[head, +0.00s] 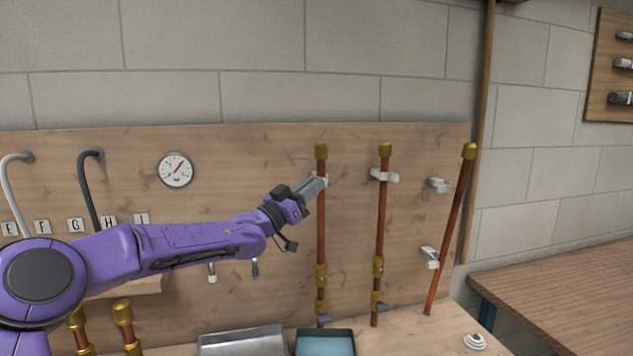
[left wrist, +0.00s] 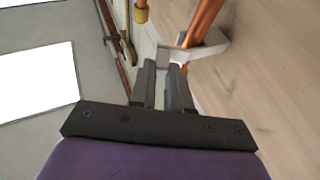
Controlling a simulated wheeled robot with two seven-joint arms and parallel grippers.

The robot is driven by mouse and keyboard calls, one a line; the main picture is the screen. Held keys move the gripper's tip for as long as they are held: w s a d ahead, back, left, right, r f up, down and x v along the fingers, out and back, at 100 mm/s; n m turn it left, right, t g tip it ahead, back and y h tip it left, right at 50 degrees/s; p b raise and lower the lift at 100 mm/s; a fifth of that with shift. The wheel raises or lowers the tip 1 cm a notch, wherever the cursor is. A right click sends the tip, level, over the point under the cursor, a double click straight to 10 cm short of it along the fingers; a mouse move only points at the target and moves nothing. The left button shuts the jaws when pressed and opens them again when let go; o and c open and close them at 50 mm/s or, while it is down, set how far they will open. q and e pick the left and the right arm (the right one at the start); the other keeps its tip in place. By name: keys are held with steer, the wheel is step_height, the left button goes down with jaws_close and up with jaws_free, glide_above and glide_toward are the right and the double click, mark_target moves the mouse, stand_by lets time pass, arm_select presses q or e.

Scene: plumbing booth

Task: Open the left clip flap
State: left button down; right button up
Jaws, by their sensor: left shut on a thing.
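The left copper pipe (head: 321,220) with a brass cap stands upright against the wooden board. A light grey clip (left wrist: 212,44) sits around this pipe, and its flap (left wrist: 172,55) sticks out toward my fingertips in the left wrist view. My left gripper (head: 319,183) reaches the clip from the left and is shut on the flap's end. In the head view the gripper hides most of this clip. The flap looks close to the pipe, but I cannot tell how far it stands open. My right gripper is not in view.
A middle pipe (head: 381,230) stands in its own clip (head: 384,175). A third pipe (head: 452,230) leans at the right, beside an upper clip (head: 437,185) and a lower clip (head: 430,257). A grey tray (head: 242,341) and a teal-lined tray (head: 325,343) lie below.

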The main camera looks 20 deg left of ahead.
arm_select(q)
steer(key=shift+w+a+m+g+h+p, duration=0.1)
steer(key=shift+a+m+g+h+p, duration=0.25)
steer(key=shift+m+g+h+p, duration=0.55)
steer(key=shift+a+m+g+h+p, duration=0.35)
steer(key=shift+m+g+h, duration=0.35)
steer(key=shift+g+h, duration=0.6)
steer(key=shift+w+a+m+g+h+p, duration=0.1)
steer(key=shift+a+m+g+h+p, duration=0.25)
steer(key=shift+m+g+h+p, duration=0.65)
steer(key=shift+h+b, duration=0.4)
steer(key=shift+h, duration=0.2)
steer(key=c, duration=1.1)
jaws_free()
steer(key=shift+w+d, duration=0.1)
